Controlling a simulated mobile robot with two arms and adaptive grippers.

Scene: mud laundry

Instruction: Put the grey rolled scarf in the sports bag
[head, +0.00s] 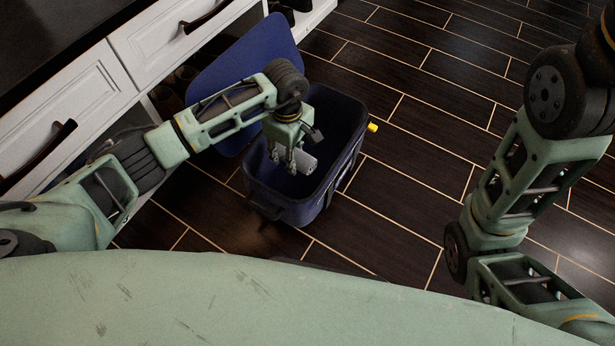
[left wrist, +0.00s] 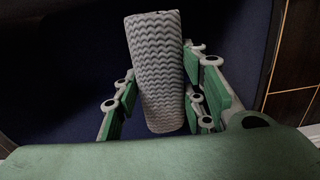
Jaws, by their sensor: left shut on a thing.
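The grey rolled scarf (left wrist: 158,75) has a zigzag pattern and sits between the fingers of my left gripper (left wrist: 165,100) in the left wrist view. In the head view the scarf (head: 306,162) shows as a small grey roll at the tips of my left gripper (head: 288,160). The gripper is shut on it. The dark blue sports bag (head: 296,212) stands open on the floor, and the gripper and scarf are over its opening. The bag's dark blue inside (left wrist: 60,90) fills most of the left wrist view. My right gripper is out of view.
The bag's blue lid flap (head: 235,70) stands raised on its far left side, by the white cabinet drawers (head: 75,105). A small yellow thing (head: 372,127) is at the bag's right edge. The dark tiled floor (head: 430,130) right of the bag is clear.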

